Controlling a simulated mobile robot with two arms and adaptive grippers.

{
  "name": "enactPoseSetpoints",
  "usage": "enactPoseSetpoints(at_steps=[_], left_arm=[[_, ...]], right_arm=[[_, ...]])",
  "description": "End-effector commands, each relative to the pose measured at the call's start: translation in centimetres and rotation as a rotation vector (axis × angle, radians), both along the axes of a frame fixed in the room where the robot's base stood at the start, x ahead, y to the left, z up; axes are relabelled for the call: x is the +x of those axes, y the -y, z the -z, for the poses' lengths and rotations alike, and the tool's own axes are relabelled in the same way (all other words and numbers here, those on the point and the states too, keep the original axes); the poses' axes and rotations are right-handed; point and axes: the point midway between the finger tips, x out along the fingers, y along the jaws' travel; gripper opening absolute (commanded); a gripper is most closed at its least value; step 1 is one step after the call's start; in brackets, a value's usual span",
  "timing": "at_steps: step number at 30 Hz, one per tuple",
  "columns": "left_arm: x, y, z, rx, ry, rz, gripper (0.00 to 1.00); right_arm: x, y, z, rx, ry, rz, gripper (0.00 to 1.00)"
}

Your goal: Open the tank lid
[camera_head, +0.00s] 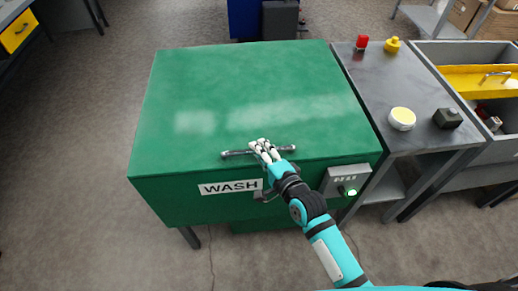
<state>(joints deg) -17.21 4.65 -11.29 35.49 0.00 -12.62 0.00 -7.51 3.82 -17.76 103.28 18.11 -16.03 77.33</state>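The green wash tank (218,208) stands in the middle, with a white "WASH" label on its front. Its green lid (245,85) lies flat and looks closed. A grey bar handle (235,154) runs along the lid near its front edge. My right gripper (262,148) is at the middle of this handle, with its pale fingers over the bar. The fingers hide that part of the bar, so I cannot tell whether they are closed around it. My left gripper is not in view.
A grey control box (346,181) with a lit green button is on the tank's front right. A metal side table (385,85) on the right holds a red piece, a yellow knob, a round cream-topped item and a dark block.

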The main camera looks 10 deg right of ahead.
Motion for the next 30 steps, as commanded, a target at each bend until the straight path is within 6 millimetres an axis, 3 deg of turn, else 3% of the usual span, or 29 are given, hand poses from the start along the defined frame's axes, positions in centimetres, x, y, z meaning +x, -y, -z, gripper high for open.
enactPoseSetpoints(at_steps=[11, 18, 30], left_arm=[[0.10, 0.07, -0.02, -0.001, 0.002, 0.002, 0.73], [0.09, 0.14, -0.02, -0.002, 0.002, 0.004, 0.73], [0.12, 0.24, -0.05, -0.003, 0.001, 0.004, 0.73]], right_arm=[[0.68, -0.30, 0.13, 0.000, 0.000, 0.000, 0.25], [0.66, -0.29, 0.14, 0.000, 0.000, 0.000, 0.00], [0.62, -0.27, 0.21, -0.002, -0.002, 0.000, 0.00]])
